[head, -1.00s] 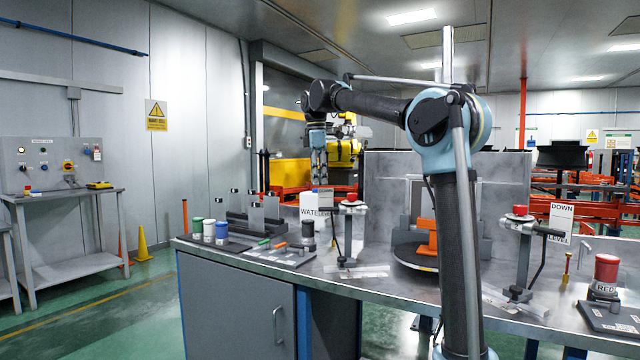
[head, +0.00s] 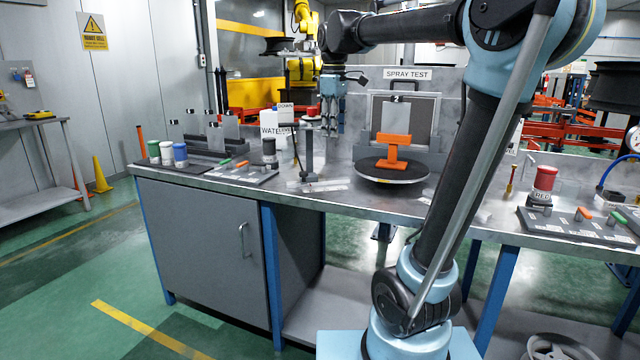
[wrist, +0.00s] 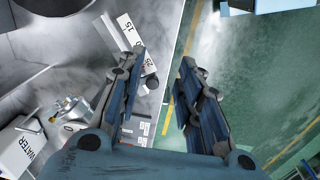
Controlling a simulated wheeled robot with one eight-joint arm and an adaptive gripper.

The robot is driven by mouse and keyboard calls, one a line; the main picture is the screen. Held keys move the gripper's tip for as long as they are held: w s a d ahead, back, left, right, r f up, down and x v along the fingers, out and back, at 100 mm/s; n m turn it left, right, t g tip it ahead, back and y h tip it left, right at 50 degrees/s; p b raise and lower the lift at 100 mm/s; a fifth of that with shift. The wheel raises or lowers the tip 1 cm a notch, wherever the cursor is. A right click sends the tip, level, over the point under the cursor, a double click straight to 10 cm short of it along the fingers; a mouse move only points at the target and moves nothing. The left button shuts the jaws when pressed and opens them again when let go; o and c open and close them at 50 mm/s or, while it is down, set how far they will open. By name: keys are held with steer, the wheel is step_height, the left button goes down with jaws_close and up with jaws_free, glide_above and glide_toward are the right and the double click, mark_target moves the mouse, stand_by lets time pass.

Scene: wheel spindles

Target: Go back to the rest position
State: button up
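My gripper (wrist: 160,68) is open and empty in the wrist view, its two fingers well apart. The table edge and green floor show below and between the fingers. In the head view my gripper (head: 330,112) hangs pointing down from my raised arm, over the back of the bench, close to the "DOWN/LEVEL" lever stand (head: 308,150). In the wrist view the white WATER container (wrist: 22,145) is at lower left, apart from the fingers.
The steel bench (head: 330,203) carries a turntable (head: 390,172) with an orange piece (head: 392,150), several lidded cups at the left, and a red-lidded RED jar (head: 543,182) at the right. The "SPRAY TEST" panel (head: 407,73) stands behind. Green floor (head: 90,275) is clear at front left.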

steer(key=s+d+f+m, duration=0.4)
steer(key=s+f, duration=0.4)
steer(key=f, duration=0.2)
steer(key=s+d+f+m, duration=0.4)
steer(key=s+d+f, duration=0.2)
steer(key=f, duration=0.5)
steer(key=s+d+f+m+t, duration=0.1)
steer(key=s+d+f+m, duration=0.3)
steer(key=s+f, duration=0.5)
steer(key=shift+s+d+f+m, duration=0.3)
steer(key=shift+s+d+f, duration=0.15)
steer(key=shift+f, duration=0.4)
steer(key=shift+w, duration=0.1)
steer(key=shift+w+f, duration=0.2)
steer(key=shift+w, duration=0.15)
